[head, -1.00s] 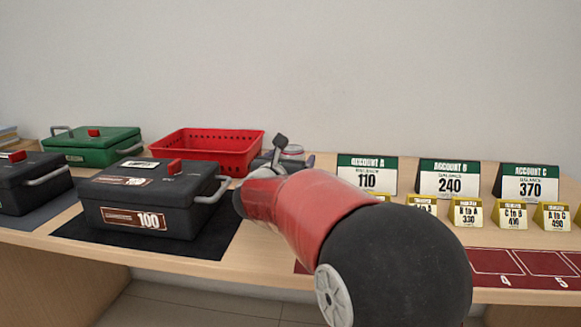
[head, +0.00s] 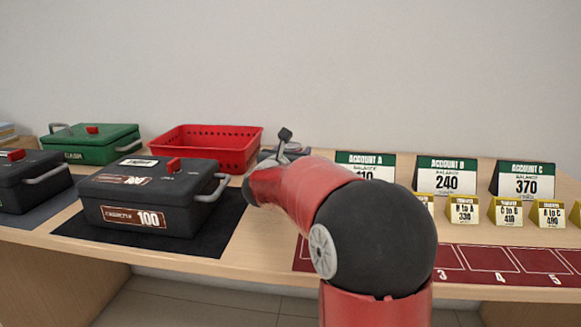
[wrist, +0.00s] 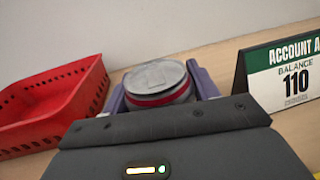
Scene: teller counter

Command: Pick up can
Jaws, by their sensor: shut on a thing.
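The can (wrist: 158,80) shows in the wrist view with a grey metal lid and a red band below it. It stands between the two purple fingers of my gripper (wrist: 160,90), which is shut on it. The can's lower part is hidden behind the dark gripper body. In the head view my gripper and wrist are behind my red arm, near the right end of the red basket, and the can is mostly or wholly hidden there.
The red basket (head: 206,143) is left of my gripper. A black cash box (head: 150,199) marked 100 sits nearer, on a dark mat. The Account A sign (wrist: 290,77) stands close on the right, with other signs (head: 447,178) and small yellow cards beyond.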

